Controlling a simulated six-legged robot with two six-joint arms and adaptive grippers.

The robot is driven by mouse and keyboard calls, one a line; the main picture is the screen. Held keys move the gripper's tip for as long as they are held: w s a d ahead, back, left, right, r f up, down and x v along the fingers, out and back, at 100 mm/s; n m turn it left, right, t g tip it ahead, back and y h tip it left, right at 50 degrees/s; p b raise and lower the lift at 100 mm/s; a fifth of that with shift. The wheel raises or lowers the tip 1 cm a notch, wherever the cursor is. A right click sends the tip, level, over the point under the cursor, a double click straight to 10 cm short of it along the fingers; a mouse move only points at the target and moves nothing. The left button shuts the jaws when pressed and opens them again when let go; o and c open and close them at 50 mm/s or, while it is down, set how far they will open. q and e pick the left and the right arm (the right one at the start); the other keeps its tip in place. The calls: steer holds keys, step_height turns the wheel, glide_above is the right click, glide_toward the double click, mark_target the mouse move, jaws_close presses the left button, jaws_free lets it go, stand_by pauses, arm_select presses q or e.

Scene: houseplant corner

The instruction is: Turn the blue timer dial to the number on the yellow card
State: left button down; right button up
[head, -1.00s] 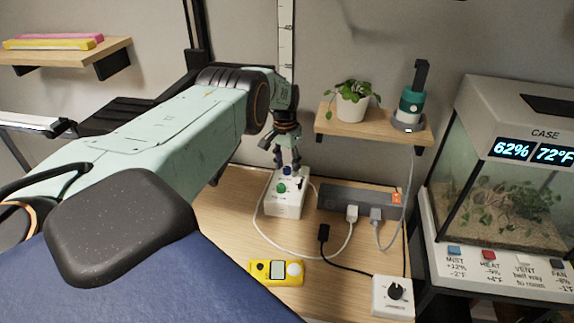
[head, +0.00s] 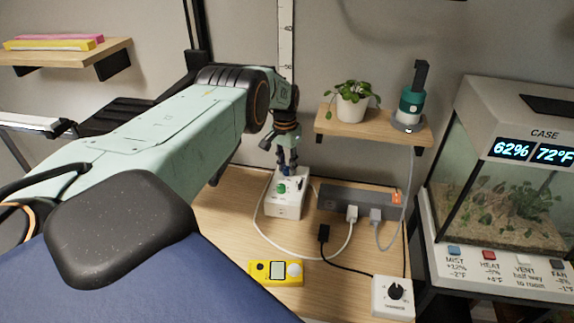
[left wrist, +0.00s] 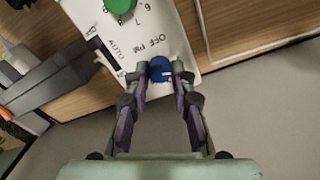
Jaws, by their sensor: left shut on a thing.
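The white timer box (head: 285,209) stands on the wooden desk, with a green dial (head: 281,190) on its top. The green dial also shows at the top of the left wrist view (left wrist: 119,5). The blue dial (left wrist: 160,72) sits near the box's edge, beside printed "OFF" lettering. My left gripper (head: 287,168) points down over the box; its fingers are shut on the blue dial, one on each side. In the head view they mostly hide it. Its pointer and setting cannot be read. No yellow card with a readable number shows. My right gripper is out of view.
A grey power strip (head: 357,201) with plugs and cables lies right of the box. A yellow device with a screen (head: 276,272) and a white dial box (head: 393,296) are nearer. A shelf (head: 374,130) with a potted plant hangs above. A glass tank (head: 505,190) stands right.

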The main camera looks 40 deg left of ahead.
mark_target(285, 168)
arm_select(q)
steer(key=shift+f+n+b, duration=0.15)
steer(key=shift+n+b, duration=0.4)
steer(key=shift+n, duration=0.95)
steer(key=c, duration=1.1)
jaws_free()
steer(key=r, duration=1.2)
steer(key=shift+s+a+r, duration=0.1)
steer(key=shift+a+r, duration=0.05)
steer(key=shift+a, duration=0.15)
